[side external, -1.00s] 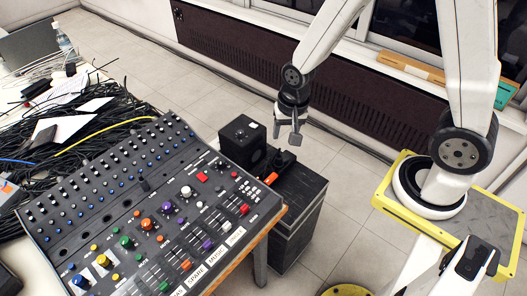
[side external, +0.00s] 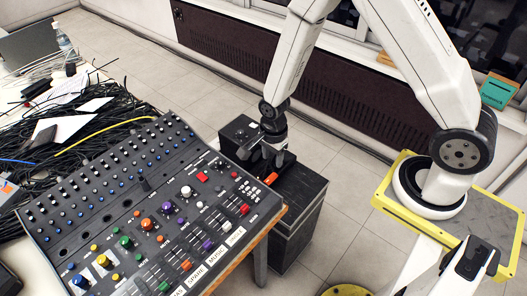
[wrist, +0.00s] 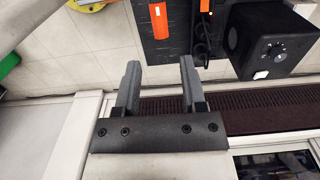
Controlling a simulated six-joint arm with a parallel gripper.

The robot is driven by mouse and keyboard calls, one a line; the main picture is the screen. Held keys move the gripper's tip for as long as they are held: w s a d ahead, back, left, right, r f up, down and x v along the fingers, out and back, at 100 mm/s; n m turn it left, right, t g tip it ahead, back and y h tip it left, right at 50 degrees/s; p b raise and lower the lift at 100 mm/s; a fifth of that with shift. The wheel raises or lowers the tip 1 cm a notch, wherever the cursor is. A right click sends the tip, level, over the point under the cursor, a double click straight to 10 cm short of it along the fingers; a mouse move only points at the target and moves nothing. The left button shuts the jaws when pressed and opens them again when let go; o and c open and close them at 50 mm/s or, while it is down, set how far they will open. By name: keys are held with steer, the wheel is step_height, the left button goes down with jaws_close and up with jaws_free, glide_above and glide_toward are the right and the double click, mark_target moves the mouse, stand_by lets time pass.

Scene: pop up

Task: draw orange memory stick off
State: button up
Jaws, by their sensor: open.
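An orange stick (side external: 270,178) shows on the black cabinet (side external: 297,212), close to its left edge. In the wrist view an orange piece (wrist: 160,20) lies against the cabinet's dark top, and a smaller orange piece (wrist: 204,5) sits to its right at the picture's top edge. I cannot tell which one is the memory stick, or how it is seated. My gripper (side external: 263,155) is over the cabinet, just behind the orange stick in the side view. In the wrist view its fingers (wrist: 160,72) are apart with nothing between them, short of the orange pieces.
A mixing console (side external: 150,215) lies close on the left, with tangled cables (side external: 90,130) behind.

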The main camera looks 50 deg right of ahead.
mark_target(274, 175)
steer(key=shift+f, duration=4)
steer(key=shift+c, duration=0.2)
steer(key=shift+r, duration=0.1)
jaws_close()
steer(key=shift+d, duration=0.4)
steer(key=shift+d, duration=2.15)
